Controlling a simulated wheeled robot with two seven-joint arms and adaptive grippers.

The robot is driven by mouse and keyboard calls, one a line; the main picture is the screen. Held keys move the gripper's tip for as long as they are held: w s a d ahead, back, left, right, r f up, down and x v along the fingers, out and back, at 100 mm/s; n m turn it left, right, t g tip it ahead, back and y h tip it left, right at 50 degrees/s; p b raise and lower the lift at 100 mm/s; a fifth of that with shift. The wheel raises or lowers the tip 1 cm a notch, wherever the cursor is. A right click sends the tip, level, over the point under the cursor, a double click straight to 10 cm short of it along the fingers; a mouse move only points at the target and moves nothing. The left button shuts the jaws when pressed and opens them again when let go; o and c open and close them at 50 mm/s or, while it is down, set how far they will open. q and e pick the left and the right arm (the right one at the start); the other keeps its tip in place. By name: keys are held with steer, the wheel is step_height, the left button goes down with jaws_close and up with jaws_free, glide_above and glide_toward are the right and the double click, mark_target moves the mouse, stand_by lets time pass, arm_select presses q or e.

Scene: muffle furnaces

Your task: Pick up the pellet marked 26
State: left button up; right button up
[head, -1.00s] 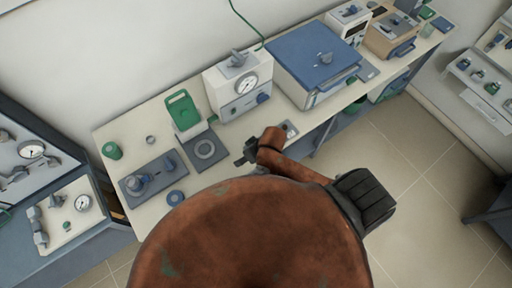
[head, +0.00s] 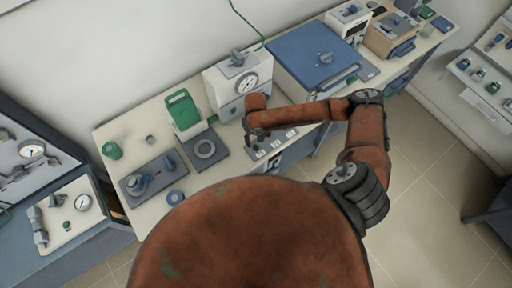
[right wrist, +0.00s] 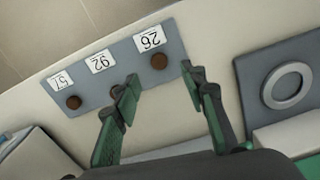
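A grey plate (right wrist: 172,40) bears three dark brown pellets, each beside a white number label. The right wrist view is inverted, with the floor at the top. As pictured, the right label (right wrist: 150,39) looks like 26 and the middle one (right wrist: 101,61) like 92; turned round, these readings swap, so I cannot be sure which is 26. The left pellet (right wrist: 74,102) is clear. My right gripper (right wrist: 160,87) is open and empty above the plate. My left gripper is out of view.
A grey plate with a ring (head: 205,149) lies beside the pellet plate. A gauge box (head: 226,95) and a blue-topped furnace (head: 309,57) stand behind. A green stand (head: 183,109) and a dark fixture plate (head: 153,178) are at left.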

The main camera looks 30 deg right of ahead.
mark_target(256, 147)
step_height(256, 147, down, 6)
steer(key=shift+s+r, duration=0.15)
steer(key=shift+c, duration=0.4)
steer(key=c, duration=0.7)
